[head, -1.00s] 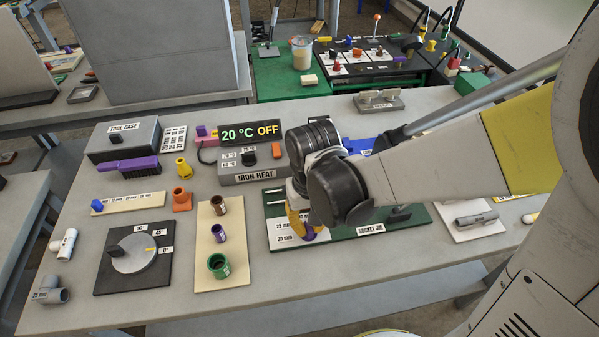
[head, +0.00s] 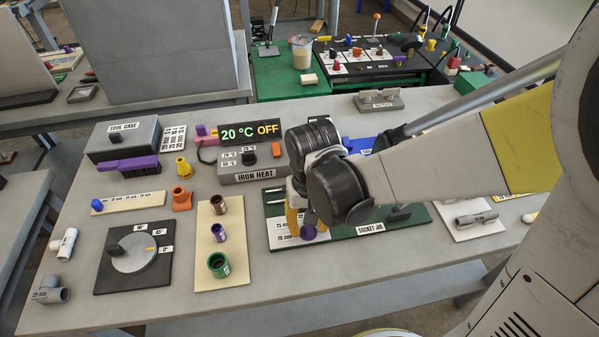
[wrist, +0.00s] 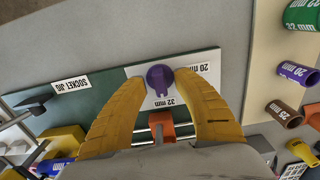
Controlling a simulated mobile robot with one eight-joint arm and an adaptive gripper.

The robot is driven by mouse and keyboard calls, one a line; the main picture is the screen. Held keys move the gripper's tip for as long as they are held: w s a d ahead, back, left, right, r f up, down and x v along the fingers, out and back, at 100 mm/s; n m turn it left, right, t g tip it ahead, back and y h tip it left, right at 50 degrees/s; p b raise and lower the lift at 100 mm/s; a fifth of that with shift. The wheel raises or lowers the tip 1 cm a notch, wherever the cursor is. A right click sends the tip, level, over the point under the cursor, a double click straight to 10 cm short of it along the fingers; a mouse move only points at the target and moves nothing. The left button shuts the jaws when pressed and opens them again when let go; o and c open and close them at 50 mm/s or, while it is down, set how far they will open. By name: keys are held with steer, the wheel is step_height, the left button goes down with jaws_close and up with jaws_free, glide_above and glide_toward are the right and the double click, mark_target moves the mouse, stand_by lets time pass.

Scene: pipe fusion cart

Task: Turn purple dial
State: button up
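The purple dial (head: 308,232) is on a white labelled plate at the near edge of the green socket jig board (head: 385,228). In the wrist view the round purple dial (wrist: 160,76) has a raised bar that points down the picture toward the "32 mm" label. A "20 mm" label is to its right. My gripper (wrist: 160,80) is open, with one yellow finger on each side of the dial. The fingertips look close to its rim, and I cannot tell whether they touch it. In the head view my wrist hides part of the jig.
A tan board (head: 235,265) with brown, purple and green sockets lies to the left of the jig. The iron heat box (head: 250,165) stands behind, below a display reading "20 °C OFF". An orange block (wrist: 160,120) shows between my fingers. Bare table lies in front.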

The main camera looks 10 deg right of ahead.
steer(key=shift+r, duration=0.1)
step_height(320, 180, up, 12)
stand_by(0.5)
steer(key=s+d+r+t, duration=0.2)
steer(key=d+t, duration=0.5)
steer(key=d, duration=0.3)
steer(key=shift+s+d+r, duration=0.15)
steer(key=shift+s+d, duration=0.05)
steer(key=shift+d, duration=0.1)
stand_by(0.7)
